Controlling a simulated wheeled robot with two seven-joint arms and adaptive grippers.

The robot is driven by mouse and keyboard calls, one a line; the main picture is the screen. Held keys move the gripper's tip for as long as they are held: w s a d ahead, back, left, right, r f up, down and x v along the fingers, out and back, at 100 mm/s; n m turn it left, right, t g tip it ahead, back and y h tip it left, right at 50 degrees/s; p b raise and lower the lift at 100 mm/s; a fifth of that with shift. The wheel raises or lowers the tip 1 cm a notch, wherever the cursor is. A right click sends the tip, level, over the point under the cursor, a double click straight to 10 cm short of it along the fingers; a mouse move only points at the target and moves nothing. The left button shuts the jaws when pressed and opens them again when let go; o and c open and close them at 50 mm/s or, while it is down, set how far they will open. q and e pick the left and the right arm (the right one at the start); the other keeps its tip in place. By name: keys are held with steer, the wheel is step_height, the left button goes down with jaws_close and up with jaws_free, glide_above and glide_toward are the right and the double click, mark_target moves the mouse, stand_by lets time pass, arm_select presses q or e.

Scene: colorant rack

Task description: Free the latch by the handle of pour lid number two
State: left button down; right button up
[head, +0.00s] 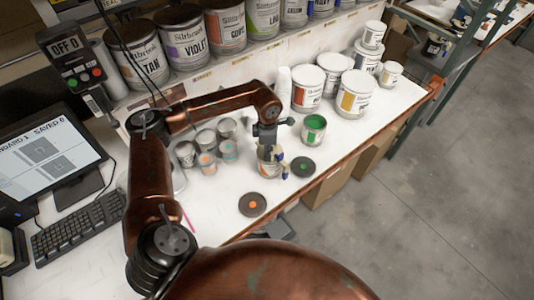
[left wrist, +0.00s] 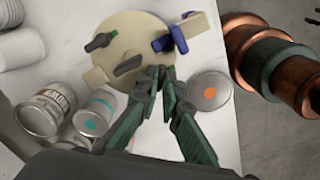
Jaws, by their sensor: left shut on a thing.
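A cream pour lid (left wrist: 118,28) tops a can (head: 266,168) beneath my left gripper. My left gripper (left wrist: 163,72) is shut at the lid's near edge, just below the blue latch. The part between its fingertips is hidden, and I cannot tell which piece it is. In the head view the left gripper (head: 268,143) hides much of the lid. No lid number is readable. My right gripper is out of view.
Small cans (head: 207,140) stand close left of the gripped can. Dark discs with orange (head: 252,204) and green (head: 303,167) dots lie near the bench's front edge. A keyboard (head: 80,215) is at left.

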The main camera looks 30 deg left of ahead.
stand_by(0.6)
arm_select(q)
steer(key=c, duration=2.4)
jaws_free()
step_height(320, 180, up, 12)
step_height(320, 180, down, 12)
steer(key=p, duration=0.6)
steer(key=shift+r, duration=0.25)
steer(key=shift+f, duration=0.1)
